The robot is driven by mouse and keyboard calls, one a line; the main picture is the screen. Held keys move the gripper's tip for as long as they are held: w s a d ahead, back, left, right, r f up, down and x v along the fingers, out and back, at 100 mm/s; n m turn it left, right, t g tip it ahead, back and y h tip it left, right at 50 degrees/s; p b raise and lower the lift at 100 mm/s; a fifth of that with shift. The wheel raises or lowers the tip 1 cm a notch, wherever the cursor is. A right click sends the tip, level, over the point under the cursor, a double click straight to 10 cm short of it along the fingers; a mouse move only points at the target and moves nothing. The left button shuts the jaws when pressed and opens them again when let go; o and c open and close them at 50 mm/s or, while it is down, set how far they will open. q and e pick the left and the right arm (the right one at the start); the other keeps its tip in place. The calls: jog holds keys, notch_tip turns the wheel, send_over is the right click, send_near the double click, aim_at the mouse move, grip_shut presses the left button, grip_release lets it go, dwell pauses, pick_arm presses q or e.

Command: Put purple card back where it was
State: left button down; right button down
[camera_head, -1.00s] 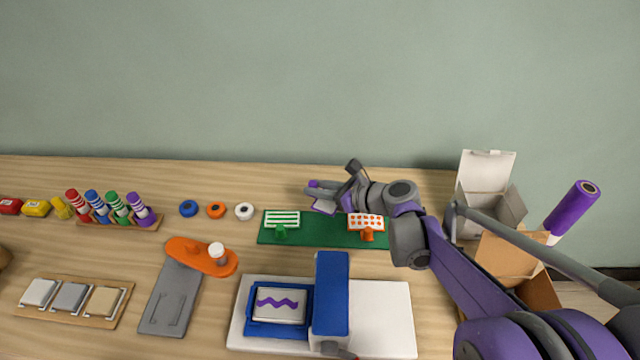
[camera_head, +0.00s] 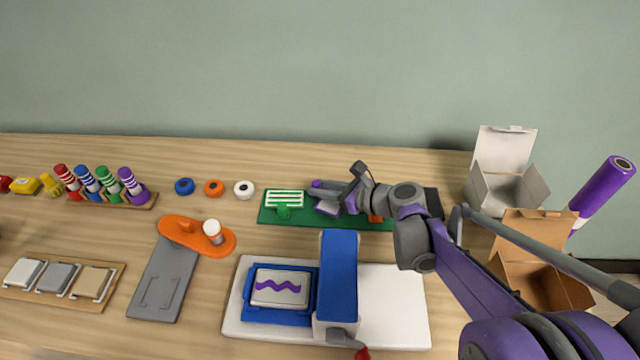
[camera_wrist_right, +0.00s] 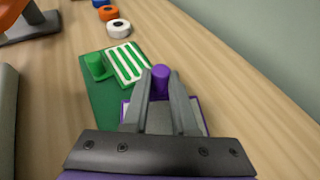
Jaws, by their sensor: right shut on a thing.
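My right gripper (camera_head: 322,192) is shut on the purple card's upright purple peg; it also shows in the wrist view (camera_wrist_right: 160,88). The purple card (camera_head: 327,208), pale with a purple edge, hangs under the fingers at the green board (camera_head: 390,225); the wrist view shows its edge (camera_wrist_right: 204,103), the rest largely hidden. I cannot tell whether the card touches the board. A green-striped card (camera_head: 284,197) with a green peg lies on the board's left part. An orange peg (camera_head: 375,219) shows behind my arm. My left gripper is not in view.
A blue press (camera_head: 338,270) on a white base stands in front, holding a block with a purple wave (camera_head: 279,288). White tape (camera_head: 244,190) lies left of the board. An open white box (camera_head: 506,190) and a cardboard box (camera_head: 540,285) stand right.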

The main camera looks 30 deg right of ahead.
jog(key=shift+f+b, duration=0.35)
jog(key=shift+f, duration=0.35)
dwell(0.4)
jog(key=c, duration=0.6)
grip_release()
jog(key=p+v, duration=0.2)
jog(key=v, duration=0.9)
jog(key=shift+f+p, duration=0.1)
jog(key=shift+p, duration=0.25)
